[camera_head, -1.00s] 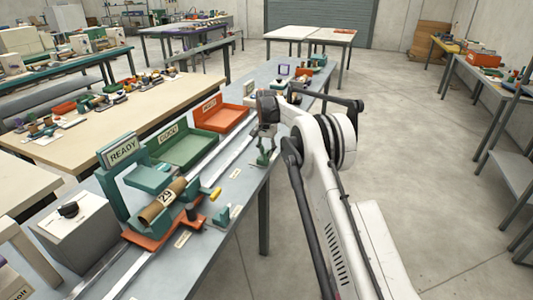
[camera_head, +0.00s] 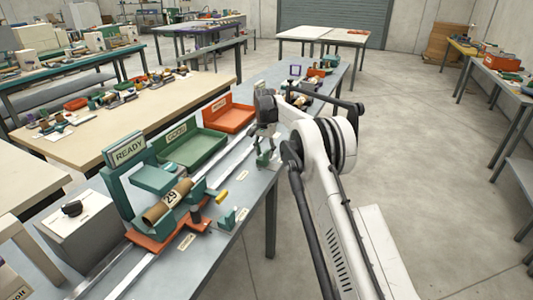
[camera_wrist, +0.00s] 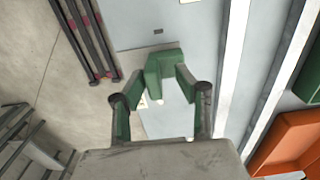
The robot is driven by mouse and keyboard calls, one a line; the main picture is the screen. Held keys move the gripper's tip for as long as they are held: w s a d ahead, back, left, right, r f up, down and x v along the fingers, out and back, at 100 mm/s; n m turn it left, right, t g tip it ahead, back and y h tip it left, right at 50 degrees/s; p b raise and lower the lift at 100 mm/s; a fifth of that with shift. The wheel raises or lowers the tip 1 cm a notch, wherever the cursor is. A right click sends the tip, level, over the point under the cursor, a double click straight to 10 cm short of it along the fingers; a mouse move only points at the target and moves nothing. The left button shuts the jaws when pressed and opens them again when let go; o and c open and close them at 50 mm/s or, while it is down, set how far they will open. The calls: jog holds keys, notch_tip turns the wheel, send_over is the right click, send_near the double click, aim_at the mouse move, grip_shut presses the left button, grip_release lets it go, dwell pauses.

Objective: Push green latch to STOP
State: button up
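My gripper (camera_wrist: 160,88) is low over the front edge of the grey bench; its green-padded fingers are apart. A green block (camera_wrist: 164,62) lies at the fingertips in the wrist view, and I cannot tell whether the fingers touch it. In the head view my gripper (camera_head: 264,138) is right of the orange tray, with green parts just below it. Which of these are fingers and which the latch is unclear there. Another small green bracket (camera_head: 228,218) stands at the bench's front edge, beside the winder. I cannot read a STOP mark.
The winder has a green READY sign (camera_head: 129,152) and a brown tube marked 29 (camera_head: 167,203) on an orange carriage. A green tray (camera_head: 190,150) and an orange tray (camera_head: 228,113) stand behind the metal rails. A grey box (camera_head: 82,222) is at left. Floor at right is clear.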

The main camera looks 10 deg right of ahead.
jog(key=shift+d+r, duration=0.1)
jog(key=shift+d, duration=0.05)
notch_tip(320, 180, up, 12)
dwell(0.6)
jog(key=shift+s, duration=0.1)
